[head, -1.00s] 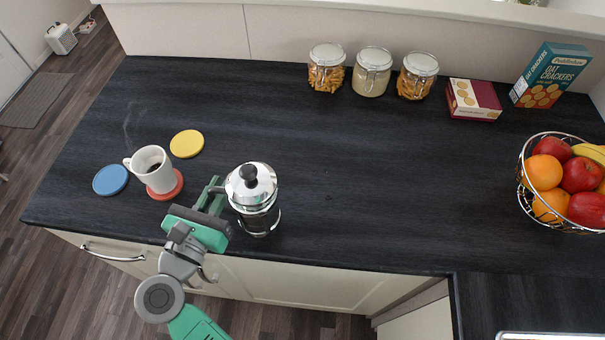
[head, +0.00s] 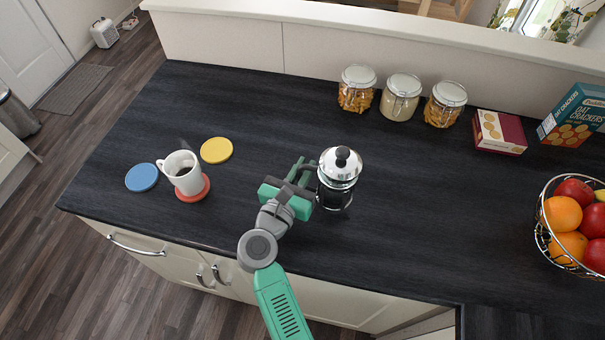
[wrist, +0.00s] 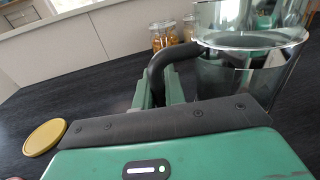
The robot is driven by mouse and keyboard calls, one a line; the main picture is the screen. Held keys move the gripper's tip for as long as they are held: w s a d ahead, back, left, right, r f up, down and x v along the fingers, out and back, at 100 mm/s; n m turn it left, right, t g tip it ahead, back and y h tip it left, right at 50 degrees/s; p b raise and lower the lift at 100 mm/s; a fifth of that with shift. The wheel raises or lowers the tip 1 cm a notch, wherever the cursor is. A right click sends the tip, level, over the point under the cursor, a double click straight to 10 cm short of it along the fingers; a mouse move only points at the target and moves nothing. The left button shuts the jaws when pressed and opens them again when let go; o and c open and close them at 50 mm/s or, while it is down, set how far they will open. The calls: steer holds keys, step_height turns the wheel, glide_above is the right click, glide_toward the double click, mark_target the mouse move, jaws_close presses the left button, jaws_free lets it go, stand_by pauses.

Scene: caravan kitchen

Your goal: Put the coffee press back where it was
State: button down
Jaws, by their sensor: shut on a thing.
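The coffee press (head: 338,178) has a silver lid with a black knob, a glass body and a black handle. It is upright over the dark counter, right of the coasters and in front of the jars. I cannot tell whether its base touches the counter. My gripper (head: 306,172) is at its left side, shut on the handle. In the wrist view the handle (wrist: 163,66) passes between the green fingers, and the glass body (wrist: 238,80) fills the upper right.
A white mug (head: 183,172) of dark drink stands on a red coaster (head: 206,186). Blue (head: 142,177) and yellow (head: 216,150) coasters lie nearby. Jars (head: 401,97), a cracker box (head: 499,132) and a fruit basket (head: 541,238) stand behind and right. The counter's middle (head: 430,190) is clear.

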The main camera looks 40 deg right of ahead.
steer(key=shift+a+f, duration=0.15)
steer(key=shift+f, duration=1.2)
steer(key=c, duration=1.5)
jaws_free()
steer(key=shift+f, duration=0.1)
steer(key=shift+o, duration=0.2)
steer(key=b+v, duration=0.1)
steer(key=v, duration=1.1)
